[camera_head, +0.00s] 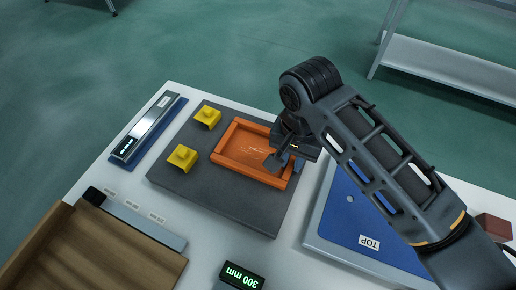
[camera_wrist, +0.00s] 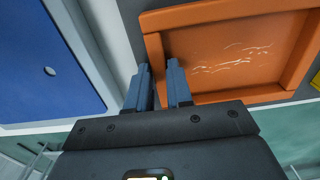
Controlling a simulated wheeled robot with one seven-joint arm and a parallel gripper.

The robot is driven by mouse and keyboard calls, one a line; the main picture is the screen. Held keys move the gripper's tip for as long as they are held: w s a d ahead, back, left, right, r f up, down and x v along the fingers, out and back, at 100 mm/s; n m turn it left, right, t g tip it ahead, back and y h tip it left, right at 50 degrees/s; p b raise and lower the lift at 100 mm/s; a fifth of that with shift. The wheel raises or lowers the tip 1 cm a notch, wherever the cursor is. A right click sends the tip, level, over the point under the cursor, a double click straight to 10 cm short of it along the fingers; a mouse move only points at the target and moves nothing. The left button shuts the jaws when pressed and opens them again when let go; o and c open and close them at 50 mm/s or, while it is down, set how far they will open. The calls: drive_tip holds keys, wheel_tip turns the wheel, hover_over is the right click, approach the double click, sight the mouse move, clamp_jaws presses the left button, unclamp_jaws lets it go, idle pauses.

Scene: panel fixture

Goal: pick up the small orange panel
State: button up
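The small orange panel (camera_head: 252,152) has a raised rim and pale scribble marks. It lies on a dark grey base plate (camera_head: 227,203) in the head view. In the wrist view the panel (camera_wrist: 220,75) fills the upper right. My gripper (camera_head: 281,158) is at the panel's right edge, pointing down. In the wrist view my gripper (camera_wrist: 158,78) has one finger outside the rim and one inside, with the rim filling the narrow gap. It looks shut on that rim. Any lift off the plate is not visible.
Two yellow blocks (camera_head: 182,157) (camera_head: 207,116) sit left of the panel. A blue panel marked TOP (camera_head: 350,220) lies to the right on a grey tray. A blue-and-silver gauge (camera_head: 147,130) is at far left. A brown wooden box (camera_head: 85,255) and a 300 mm display (camera_head: 240,277) are in front.

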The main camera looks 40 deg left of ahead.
clamp_jaws()
